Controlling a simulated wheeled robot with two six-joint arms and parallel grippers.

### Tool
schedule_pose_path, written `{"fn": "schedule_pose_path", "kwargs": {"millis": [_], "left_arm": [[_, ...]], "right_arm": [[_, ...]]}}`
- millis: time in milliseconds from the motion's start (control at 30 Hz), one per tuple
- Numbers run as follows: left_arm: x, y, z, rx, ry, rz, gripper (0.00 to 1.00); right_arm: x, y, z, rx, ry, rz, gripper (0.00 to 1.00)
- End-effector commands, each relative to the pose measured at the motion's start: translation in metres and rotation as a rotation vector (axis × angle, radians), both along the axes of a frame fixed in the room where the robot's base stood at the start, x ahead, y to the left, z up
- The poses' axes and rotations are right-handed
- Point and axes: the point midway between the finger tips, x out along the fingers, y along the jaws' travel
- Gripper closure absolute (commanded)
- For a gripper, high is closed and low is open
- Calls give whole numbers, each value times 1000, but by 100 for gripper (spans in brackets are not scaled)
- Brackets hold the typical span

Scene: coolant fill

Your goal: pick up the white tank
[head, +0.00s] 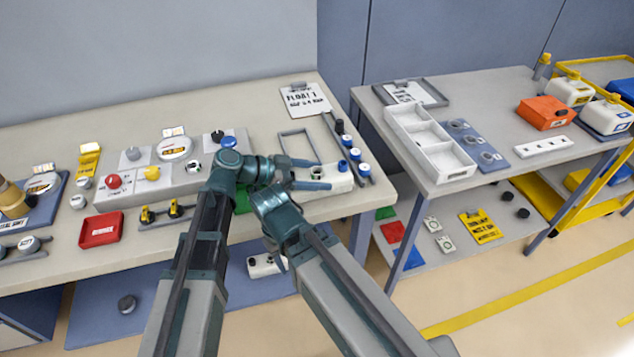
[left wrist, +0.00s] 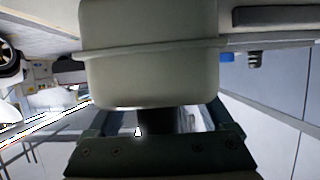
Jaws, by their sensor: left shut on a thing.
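The white tank (head: 338,181) is a pale block-like body at the front right of the long bench, partly hidden by my left gripper (head: 312,175). The blue-grey fingers of that gripper lie on either side of part of the tank, and it is shut on it. In the left wrist view the tank (left wrist: 150,60) is large and close, with a ridge around its rounded body. The dark gripper body (left wrist: 160,150) shows below it. I cannot tell whether the tank is clear of the bench top.
A rack of blue-and-white capped bottles (head: 350,155) stands close behind and right of the tank. A grey frame (head: 298,133) and clipboard (head: 305,100) lie behind it. A gap separates this bench from the one with a white divided tray (head: 455,171). Other jugs (head: 606,117) stand at far right.

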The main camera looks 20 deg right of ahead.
Motion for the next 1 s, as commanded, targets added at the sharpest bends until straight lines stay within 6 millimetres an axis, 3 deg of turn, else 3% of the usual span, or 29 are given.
{"fn": "schedule_pose_path", "kwargs": {"millis": [467,667,1000], "left_arm": [[0,0,8,-1,0,0,93],[0,0,29,-1,0,0,93],[0,0,82,-1,0,0,93]], "right_arm": [[0,0,8,0,0,0,50],[0,0,28,0,0,0,50],[0,0,82,0,0,0,50]]}}
